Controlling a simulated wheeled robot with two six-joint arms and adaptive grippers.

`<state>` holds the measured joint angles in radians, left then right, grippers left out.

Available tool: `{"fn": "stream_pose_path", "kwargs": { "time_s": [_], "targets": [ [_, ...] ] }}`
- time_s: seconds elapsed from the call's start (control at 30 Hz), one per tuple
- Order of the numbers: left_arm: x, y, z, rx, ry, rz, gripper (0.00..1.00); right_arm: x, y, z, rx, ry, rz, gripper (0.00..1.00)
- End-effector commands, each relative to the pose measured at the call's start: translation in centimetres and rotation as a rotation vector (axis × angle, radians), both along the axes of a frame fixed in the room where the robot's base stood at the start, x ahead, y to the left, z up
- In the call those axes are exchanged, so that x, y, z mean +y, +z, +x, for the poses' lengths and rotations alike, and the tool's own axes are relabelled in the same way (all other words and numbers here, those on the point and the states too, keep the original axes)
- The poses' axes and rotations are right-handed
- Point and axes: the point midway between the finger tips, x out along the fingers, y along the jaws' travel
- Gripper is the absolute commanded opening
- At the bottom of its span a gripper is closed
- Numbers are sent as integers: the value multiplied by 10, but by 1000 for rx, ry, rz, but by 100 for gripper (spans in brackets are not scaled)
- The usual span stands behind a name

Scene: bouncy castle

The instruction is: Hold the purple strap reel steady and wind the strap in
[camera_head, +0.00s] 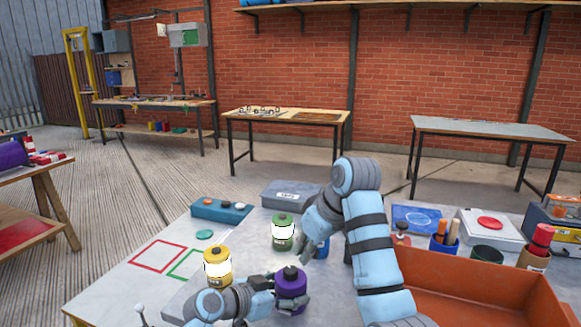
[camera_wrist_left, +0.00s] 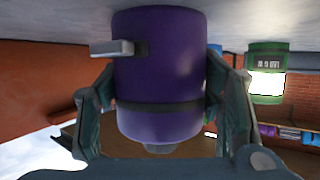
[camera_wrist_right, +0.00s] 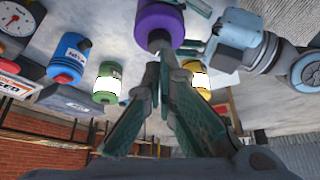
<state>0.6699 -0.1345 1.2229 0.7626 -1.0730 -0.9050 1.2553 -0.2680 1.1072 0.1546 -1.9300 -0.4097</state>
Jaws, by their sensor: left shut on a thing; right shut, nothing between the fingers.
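The purple strap reel (camera_head: 291,283) stands upright on the grey work surface, with a dark knob on top. My left gripper (camera_head: 283,295) is shut around its body; in the left wrist view, fingers flank the reel (camera_wrist_left: 160,75) on both sides. A short grey tab sticks out from the reel's side there. My right gripper (camera_head: 302,259) is above the reel, fingers together and empty. In the right wrist view its fingertips (camera_wrist_right: 162,55) are close to the reel's knob (camera_wrist_right: 157,39); I cannot tell whether they touch. No long strap is visible.
A yellow reel (camera_head: 217,267) stands left of the purple one, a green reel (camera_head: 282,232) behind it, and a blue reel (camera_head: 321,248) partly behind my right gripper. An orange bin (camera_head: 480,290) is at the right. Red and green outlined squares mark open surface at left.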

Motion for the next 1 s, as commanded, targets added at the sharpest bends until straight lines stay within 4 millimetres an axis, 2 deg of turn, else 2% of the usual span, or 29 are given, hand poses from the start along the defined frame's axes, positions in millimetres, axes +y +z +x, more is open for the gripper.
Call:
{"fn": "stream_pose_path", "kwargs": {
  "time_s": [0.03, 0.17, 0.43, 0.6, 1.0],
  "targets": [
    [0, 0, 0, 1, 0, 0, 16, -2, 5, 3, 0, -2, -2, 0],
    [0, 0, 0, 1, 0, 0, 16, -2, -3, 3, 1, 0, -1, 0],
    [0, -1, 0, 1, 0, 0, 16, -2, -45, 3, 3, 0, 0, 0],
    [0, -1, 0, 1, 0, 0, 16, -2, -63, 3, 0, -1, 0, 0],
    [0, -1, 0, 1, 0, 0, 16, -2, -66, 3, 0, 0, 0, 0]
  ]
}}
